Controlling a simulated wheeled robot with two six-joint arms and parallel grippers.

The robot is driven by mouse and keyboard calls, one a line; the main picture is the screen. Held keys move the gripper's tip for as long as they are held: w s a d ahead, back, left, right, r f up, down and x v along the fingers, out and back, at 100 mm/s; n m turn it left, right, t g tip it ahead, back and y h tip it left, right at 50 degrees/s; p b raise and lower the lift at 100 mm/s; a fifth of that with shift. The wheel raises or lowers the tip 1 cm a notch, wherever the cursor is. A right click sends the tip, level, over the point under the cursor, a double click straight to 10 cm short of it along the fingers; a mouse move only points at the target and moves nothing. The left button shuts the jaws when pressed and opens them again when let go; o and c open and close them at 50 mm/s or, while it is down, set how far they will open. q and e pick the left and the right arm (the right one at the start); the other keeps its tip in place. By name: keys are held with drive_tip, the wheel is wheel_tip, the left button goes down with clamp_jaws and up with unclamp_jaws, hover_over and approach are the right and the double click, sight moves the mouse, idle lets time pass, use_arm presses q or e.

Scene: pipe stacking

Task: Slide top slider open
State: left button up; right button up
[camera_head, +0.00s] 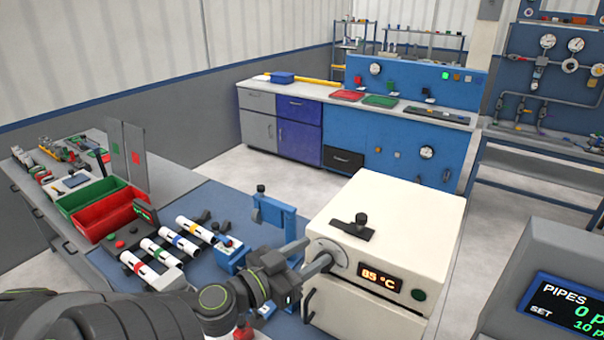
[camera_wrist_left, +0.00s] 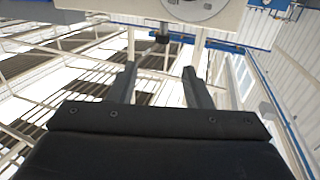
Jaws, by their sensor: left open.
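The top slider is a black plate with an upright knob (camera_head: 352,228) on top of the cream box (camera_head: 395,215). My left gripper (camera_head: 319,252) is at the box's left side, by the round grey port (camera_head: 338,256), lower than the slider. Its two fingers are spread and empty; I cannot tell whether they touch the port. In the left wrist view the open fingers (camera_wrist_left: 161,80) point toward a cream surface with a pale disc (camera_wrist_left: 195,8). A dark knob (camera_wrist_left: 162,38) shows beyond them, apart from both. My right gripper is out of view.
White pipes with coloured bands (camera_head: 160,252), a red bin (camera_head: 105,215) and a green bin (camera_head: 88,195) are on the bench left of my gripper. A blue stand (camera_head: 275,215) is close behind it. A display (camera_head: 565,300) stands front right.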

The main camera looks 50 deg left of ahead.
use_arm(q)
drive_tip(key=shift+s, duration=0.7)
idle(0.3)
